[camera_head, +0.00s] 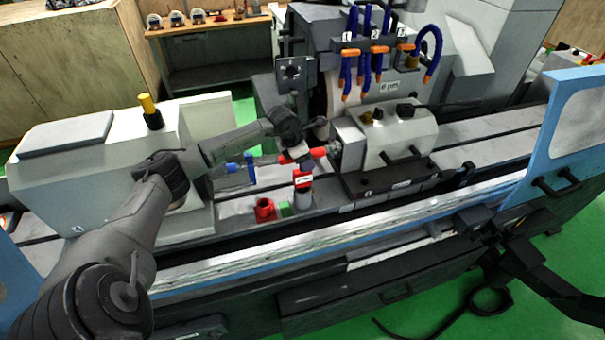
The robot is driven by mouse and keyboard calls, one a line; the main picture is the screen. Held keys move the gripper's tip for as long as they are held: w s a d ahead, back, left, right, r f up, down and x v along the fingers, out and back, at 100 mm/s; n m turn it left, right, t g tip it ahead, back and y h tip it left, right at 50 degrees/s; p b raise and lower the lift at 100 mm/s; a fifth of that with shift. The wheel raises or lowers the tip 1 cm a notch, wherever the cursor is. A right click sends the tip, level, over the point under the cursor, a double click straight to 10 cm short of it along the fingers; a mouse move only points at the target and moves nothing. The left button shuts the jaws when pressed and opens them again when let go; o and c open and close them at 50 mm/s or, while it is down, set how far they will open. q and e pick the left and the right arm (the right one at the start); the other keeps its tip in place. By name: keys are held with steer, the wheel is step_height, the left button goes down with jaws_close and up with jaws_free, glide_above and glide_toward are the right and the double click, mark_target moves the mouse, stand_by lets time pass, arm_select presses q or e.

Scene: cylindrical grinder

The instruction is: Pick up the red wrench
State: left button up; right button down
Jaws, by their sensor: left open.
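My left gripper (296,156) hangs over the machine bed near the picture's middle, its fingers small and partly hidden by its own wrist. It is open. Just below it stands a red piece (303,179) with a white label band. Another red piece (318,152) lies beside the gripper, toward the grey-white headstock (400,135). I cannot tell for sure which of these is the red wrench, or whether the fingers touch either one. My right arm comes in at the lower right; its dark end (472,222) is near the front rail, its fingers unclear.
A red cup-like part (264,209) and a green block (284,209) sit on the bed to the lower left. Blue-handled parts (250,168) are left of the gripper. Orange-tipped blue hoses (362,60) hang behind. A blue frame (545,150) rises at right.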

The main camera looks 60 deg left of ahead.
arm_select(q)
jaws_close()
steer(key=shift+r, duration=0.1)
stand_by(0.3)
